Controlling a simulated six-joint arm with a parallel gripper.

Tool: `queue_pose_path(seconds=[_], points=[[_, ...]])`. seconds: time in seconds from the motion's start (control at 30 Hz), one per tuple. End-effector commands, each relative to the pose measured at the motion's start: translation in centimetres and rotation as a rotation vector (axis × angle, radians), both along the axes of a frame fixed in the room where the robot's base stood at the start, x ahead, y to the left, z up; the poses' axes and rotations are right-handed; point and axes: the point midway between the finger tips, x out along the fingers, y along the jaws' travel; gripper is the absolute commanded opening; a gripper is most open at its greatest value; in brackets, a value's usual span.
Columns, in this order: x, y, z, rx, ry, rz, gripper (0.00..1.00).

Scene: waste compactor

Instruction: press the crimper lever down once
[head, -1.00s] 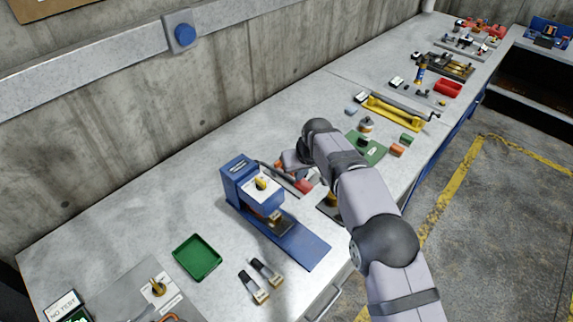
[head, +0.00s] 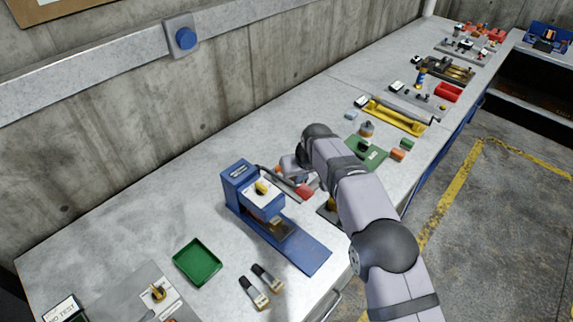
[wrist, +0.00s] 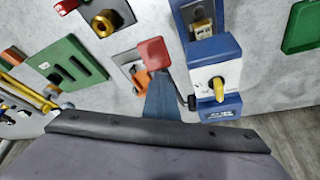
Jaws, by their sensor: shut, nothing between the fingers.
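A lever with a dark rod and a red grip (head: 304,190) lies beside the blue bench press (head: 264,206), on its right. The red grip (wrist: 153,52) also shows in the wrist view, and the dark rod is partly hidden there. My gripper (head: 289,166) is low over the bench behind the press, near the lever, and is largely hidden by my arm. In the wrist view my gripper (wrist: 160,75) shows as a narrow shut wedge with its tip close to the red grip. I cannot tell whether it touches. Nothing is held.
The blue press has a yellow knob (wrist: 246,91) on its white top. A green board (head: 366,154) and a yellow fixture (head: 396,117) lie farther right. A green tray (head: 197,262) and two small black-handled tools (head: 261,286) lie in front.

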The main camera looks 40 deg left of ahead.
Motion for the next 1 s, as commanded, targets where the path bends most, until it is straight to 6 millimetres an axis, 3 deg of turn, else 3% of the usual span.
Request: queue_pose_path(seconds=[1.0], points=[[0.0, -0.3, 7.3, -0.009, 0.004, 0.000, 0.00]])
